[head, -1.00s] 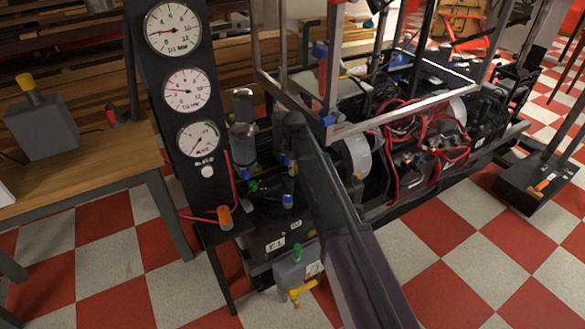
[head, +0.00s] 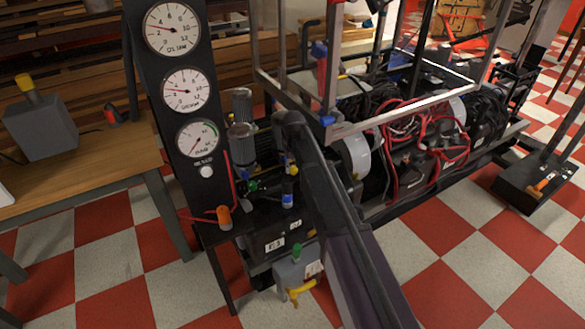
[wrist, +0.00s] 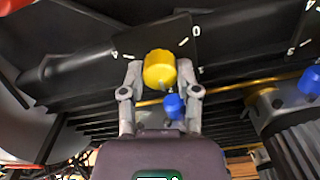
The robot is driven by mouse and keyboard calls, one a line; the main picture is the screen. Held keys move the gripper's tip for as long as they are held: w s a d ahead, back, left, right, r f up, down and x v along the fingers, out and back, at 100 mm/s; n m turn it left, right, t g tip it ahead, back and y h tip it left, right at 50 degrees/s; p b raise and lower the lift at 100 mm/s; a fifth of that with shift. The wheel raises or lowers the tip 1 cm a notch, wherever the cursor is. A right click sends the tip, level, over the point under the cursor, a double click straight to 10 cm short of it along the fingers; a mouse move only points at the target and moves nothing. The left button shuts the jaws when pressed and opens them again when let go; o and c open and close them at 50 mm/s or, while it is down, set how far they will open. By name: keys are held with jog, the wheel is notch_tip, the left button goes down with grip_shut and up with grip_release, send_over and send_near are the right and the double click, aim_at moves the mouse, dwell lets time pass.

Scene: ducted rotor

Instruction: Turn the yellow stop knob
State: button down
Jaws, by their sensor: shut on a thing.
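The yellow stop knob (wrist: 160,66) is a short ribbed cylinder on a black panel with white marks and figures around it. My gripper (wrist: 161,78) has one grey finger on each side of the knob and is shut on it in the wrist view. The pointer side of the knob cannot be made out. In the head view my arm crosses the middle of the picture, and I cannot make out the knob or my fingertips there.
A blue knob (wrist: 174,106) lies just below the yellow one, close to my fingers. Another blue knob (wrist: 311,82) is at the right. In the head view a gauge panel (head: 208,245) stands left of my arm. A metal frame (head: 385,118) rises behind it.

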jog(key=m, duration=0.6)
jog(key=shift+s, duration=0.25)
jog(key=m, duration=1.7)
jog(key=shift+m, duration=0.3)
jog(key=shift+c, duration=1.7)
grip_release()
jog(key=shift+w+r, duration=0.1)
jog(key=shift+w, duration=0.05)
